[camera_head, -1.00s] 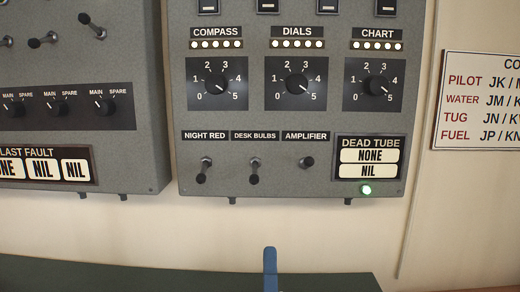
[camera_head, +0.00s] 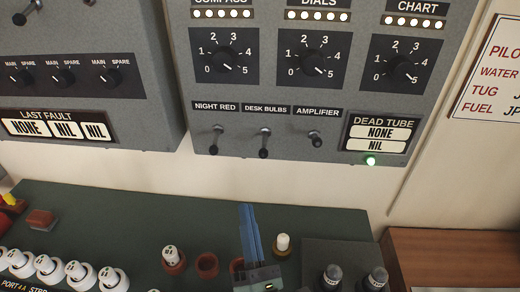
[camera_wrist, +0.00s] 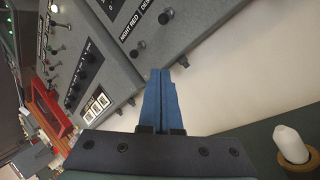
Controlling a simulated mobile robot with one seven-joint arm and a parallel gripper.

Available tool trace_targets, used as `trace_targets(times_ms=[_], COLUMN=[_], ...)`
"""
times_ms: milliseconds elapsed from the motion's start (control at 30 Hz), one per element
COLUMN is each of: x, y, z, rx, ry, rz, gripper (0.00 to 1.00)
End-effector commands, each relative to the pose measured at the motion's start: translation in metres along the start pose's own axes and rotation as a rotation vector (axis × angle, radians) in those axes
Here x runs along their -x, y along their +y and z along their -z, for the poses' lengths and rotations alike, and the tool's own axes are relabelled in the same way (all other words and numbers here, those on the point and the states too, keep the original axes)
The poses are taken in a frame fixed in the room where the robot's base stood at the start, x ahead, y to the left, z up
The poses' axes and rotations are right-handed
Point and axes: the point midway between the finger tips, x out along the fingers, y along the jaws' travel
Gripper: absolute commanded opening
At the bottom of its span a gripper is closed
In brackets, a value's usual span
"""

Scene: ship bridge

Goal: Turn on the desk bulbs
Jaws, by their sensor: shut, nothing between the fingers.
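The DESK BULBS toggle switch (camera_head: 264,146) is on the grey wall panel in the head view, under its black label (camera_head: 265,109). Its lever points down. My gripper (camera_head: 246,210) is below the panel, over the dark green console, with its blue fingers pointing up and closed together on nothing. It is apart from the switch. In the wrist view the blue fingers (camera_wrist: 159,75) are side by side, and the NIGHT RED toggle (camera_wrist: 138,47) shows to their upper left.
The NIGHT RED toggle (camera_head: 217,140) is left of the switch, the AMPLIFIER toggle (camera_head: 315,139) right. A green lamp (camera_head: 370,160) glows under DEAD TUBE. White knobs (camera_head: 77,272) and a white-topped peg (camera_head: 282,245) stand on the console (camera_head: 110,208). Space between panel and console is clear.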

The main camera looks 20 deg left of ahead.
Motion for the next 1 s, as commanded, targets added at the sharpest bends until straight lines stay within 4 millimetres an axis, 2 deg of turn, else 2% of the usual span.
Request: trace_targets(times_ms=[300, 433, 567, 900, 933, 1000], x=[0.0, -0.009, -0.03, -0.102, -0.106, -0.099], y=[0.0, 0.001, 0.003, 0.003, 0.003, 0.003], z=[0.0, -0.001, -0.002, -0.002, -0.004, -0.016], rx=[0.0, -0.001, -0.001, -0.002, -0.001, -0.001], ry=[0.0, -0.001, -0.001, 0.0, 0.0, -0.002], rz=[0.0, -0.001, -0.005, -0.004, -0.002, 0.005], gripper=[0.0, 0.0, 0.0, 0.0, 0.0, 0.0])
